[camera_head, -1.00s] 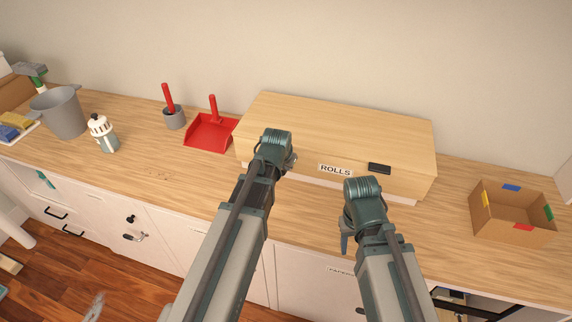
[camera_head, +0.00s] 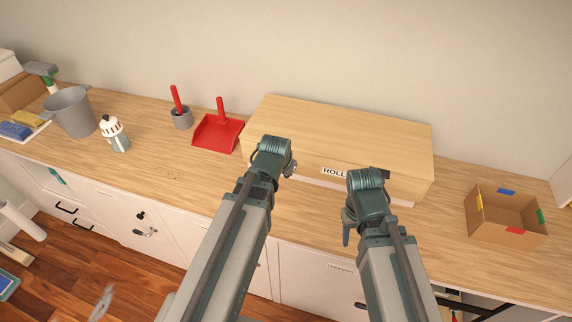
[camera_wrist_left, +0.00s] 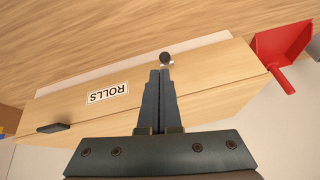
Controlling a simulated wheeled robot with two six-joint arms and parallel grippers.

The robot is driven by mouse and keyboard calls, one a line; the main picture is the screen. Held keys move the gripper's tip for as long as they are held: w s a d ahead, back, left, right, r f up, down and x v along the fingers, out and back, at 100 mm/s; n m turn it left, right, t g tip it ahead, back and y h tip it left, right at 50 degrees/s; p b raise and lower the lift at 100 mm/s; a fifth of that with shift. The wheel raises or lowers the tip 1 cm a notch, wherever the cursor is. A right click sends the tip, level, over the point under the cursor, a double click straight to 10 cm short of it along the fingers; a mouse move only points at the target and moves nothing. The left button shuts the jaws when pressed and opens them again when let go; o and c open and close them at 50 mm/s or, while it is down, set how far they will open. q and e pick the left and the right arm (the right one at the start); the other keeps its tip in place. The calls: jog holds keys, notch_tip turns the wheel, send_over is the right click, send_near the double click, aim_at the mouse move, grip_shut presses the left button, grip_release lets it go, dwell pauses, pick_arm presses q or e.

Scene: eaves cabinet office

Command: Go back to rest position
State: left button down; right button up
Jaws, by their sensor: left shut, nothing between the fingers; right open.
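My left gripper (camera_wrist_left: 160,75) is shut and empty in the left wrist view, its two dark fingers side by side in front of the wooden box labelled ROLLS (camera_wrist_left: 190,92). In the head view its arm comes up from the bottom and its wrist covers the left front part of that box (camera_head: 345,125); its fingers are mostly hidden there. My right gripper (camera_head: 347,230) is open, over the counter in front of the box, with a finger pointing down. Its wrist hides part of the box's label and dark handle.
The wooden counter (camera_head: 180,185) holds a red dustpan (camera_head: 217,134), grey cup (camera_head: 181,119), white-topped bottle (camera_head: 115,136) and grey bucket (camera_head: 72,113) on the left. An open cardboard box (camera_head: 505,218) stands right. White cabinets (camera_head: 190,232) are below. A dark round knob (camera_wrist_left: 165,57) shows near the left fingertips.

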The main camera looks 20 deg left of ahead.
pick_arm(q)
jog(key=shift+s+r, duration=0.4)
pick_arm(e)
jog(key=shift+s+r, duration=0.1)
jog(key=shift+r, duration=0.3)
pick_arm(q)
jog(key=shift+d+f, duration=0.15)
pick_arm(e)
jog(key=shift+f, duration=0.1)
pick_arm(q)
jog(key=s+d+f+m+g+b, duration=0.1)
jog(key=s+d+f+g+b, duration=0.5)
jog(key=s, duration=0.9)
jog(key=d+f+b, duration=0.3)
jog(key=d+f, duration=0.2)
jog(key=shift+d+f+y, duration=0.25)
jog(key=shift+d+y, duration=0.15)
pick_arm(e)
notch_tip(320, 180, down, 9)
pick_arm(q)
jog(key=c, duration=1.6)
grip_release()
